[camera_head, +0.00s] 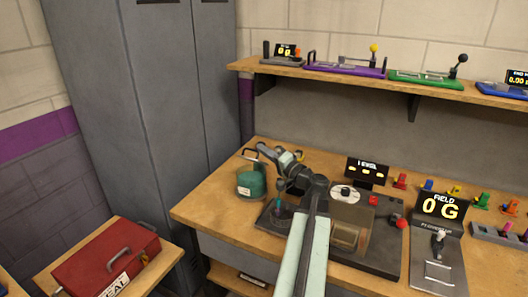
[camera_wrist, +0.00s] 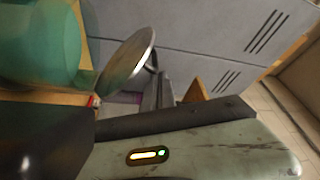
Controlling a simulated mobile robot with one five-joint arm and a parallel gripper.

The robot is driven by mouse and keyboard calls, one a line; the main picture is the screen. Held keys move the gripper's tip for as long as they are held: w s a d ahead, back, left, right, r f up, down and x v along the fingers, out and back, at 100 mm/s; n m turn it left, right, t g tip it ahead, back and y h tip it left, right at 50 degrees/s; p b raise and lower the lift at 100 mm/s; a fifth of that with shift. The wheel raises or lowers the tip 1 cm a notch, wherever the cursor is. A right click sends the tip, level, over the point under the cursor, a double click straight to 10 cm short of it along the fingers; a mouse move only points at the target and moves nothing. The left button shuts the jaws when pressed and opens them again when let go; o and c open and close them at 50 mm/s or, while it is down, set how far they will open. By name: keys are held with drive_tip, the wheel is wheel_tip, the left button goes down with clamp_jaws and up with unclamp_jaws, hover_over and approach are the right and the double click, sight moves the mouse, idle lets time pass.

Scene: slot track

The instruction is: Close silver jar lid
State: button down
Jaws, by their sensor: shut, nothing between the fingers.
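The jar (camera_head: 251,184) stands near the left end of the wooden workbench, with a teal filling inside clear walls. It also shows large and cut off at the upper left of the wrist view (camera_wrist: 40,45). Its silver lid (camera_wrist: 128,60) stands open, steeply tilted beside the jar's rim, with a dark handle on its outer face. In the head view the lid's dark handle (camera_head: 250,152) shows above the jar. My gripper (camera_head: 262,148) is shut and empty, close to the lid; its fingers show in the wrist view (camera_wrist: 162,92). I cannot tell whether they touch the lid.
A black device (camera_head: 385,260) with a small screen stands right of the jar, under my arm. Tall grey lockers (camera_head: 140,100) rise behind the jar at left. A red toolbox (camera_head: 105,262) sits on a lower bench.

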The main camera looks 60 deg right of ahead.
drive_tip(key=d+r+p, duration=0.3)
drive_tip(key=r+p, duration=0.1)
drive_tip(key=f+b+v, duration=0.2)
drive_tip(key=b+v, duration=0.1)
drive_tip(key=v, duration=0.6)
drive_tip(key=shift+s+d+f+b, duration=0.15)
drive_tip(key=shift+s+f+b, duration=0.1)
drive_tip(key=shift+b, duration=0.1)
